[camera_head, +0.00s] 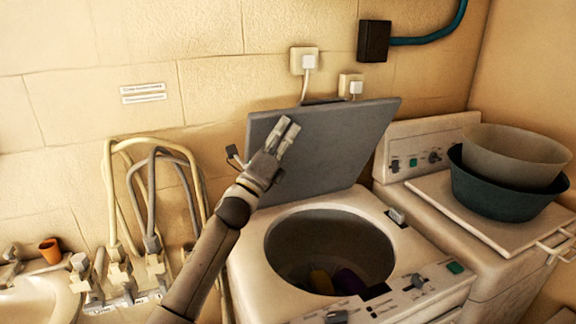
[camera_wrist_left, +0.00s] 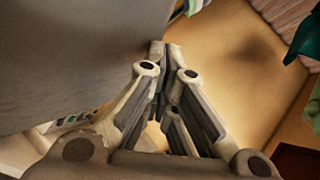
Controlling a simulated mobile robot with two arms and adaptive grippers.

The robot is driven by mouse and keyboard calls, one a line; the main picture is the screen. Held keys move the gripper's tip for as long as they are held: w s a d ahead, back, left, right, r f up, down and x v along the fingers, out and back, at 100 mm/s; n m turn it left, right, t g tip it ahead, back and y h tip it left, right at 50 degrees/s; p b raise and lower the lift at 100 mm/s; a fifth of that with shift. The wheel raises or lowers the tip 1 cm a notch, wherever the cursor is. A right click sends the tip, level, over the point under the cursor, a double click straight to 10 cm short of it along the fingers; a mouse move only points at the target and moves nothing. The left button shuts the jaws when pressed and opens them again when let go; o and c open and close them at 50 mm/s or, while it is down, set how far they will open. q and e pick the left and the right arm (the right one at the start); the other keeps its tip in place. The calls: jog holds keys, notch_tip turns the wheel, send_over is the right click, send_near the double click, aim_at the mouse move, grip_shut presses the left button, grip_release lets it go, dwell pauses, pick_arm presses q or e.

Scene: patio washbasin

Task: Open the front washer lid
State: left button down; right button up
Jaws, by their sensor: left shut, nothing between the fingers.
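The front washer (camera_head: 250,270) stands in the middle of the head view. Its grey lid (camera_head: 345,150) is raised and leans back toward the wall, leaving the round drum opening (camera_head: 330,245) uncovered. Dark, yellow and purple items lie inside the drum. My left gripper (camera_head: 289,127) is shut and empty in front of the lid's inner face, at its upper left. I cannot tell whether it touches the lid. In the left wrist view the closed fingers (camera_wrist_left: 166,52) are beside a large grey surface (camera_wrist_left: 60,60), which looks like the lid. My right gripper is not in view.
A second machine (camera_head: 430,195) stands at the right, with a dark green basin (camera_head: 490,195) and a grey bowl (camera_head: 515,150) stacked on its shut lid. Hoses and taps (camera_head: 120,270), a sink (camera_head: 40,300) and a small orange pot (camera_head: 50,250) are at the left. Wall sockets (camera_head: 304,60) are behind.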

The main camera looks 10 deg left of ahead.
pick_arm(q)
jog(key=shift+n+y, duration=0.5)
jog(key=shift+y, duration=0.2)
jog(key=w+a+r, duration=0.1)
jog(key=w, duration=0.1)
jog(key=w+a+r+b, duration=0.1)
jog(key=w+a+r, duration=0.1)
jog(key=w, duration=0.1)
jog(key=w+a+r, duration=0.1)
jog(key=w, duration=0.1)
jog(key=shift+w+a+r, duration=0.15)
jog(key=shift+w+a, duration=0.15)
jog(key=shift+a, duration=0.1)
jog(key=shift+w+a+r+n+y, duration=0.3)
jog(key=shift+w+a+n, duration=0.25)
jog(key=shift+w, duration=0.3)
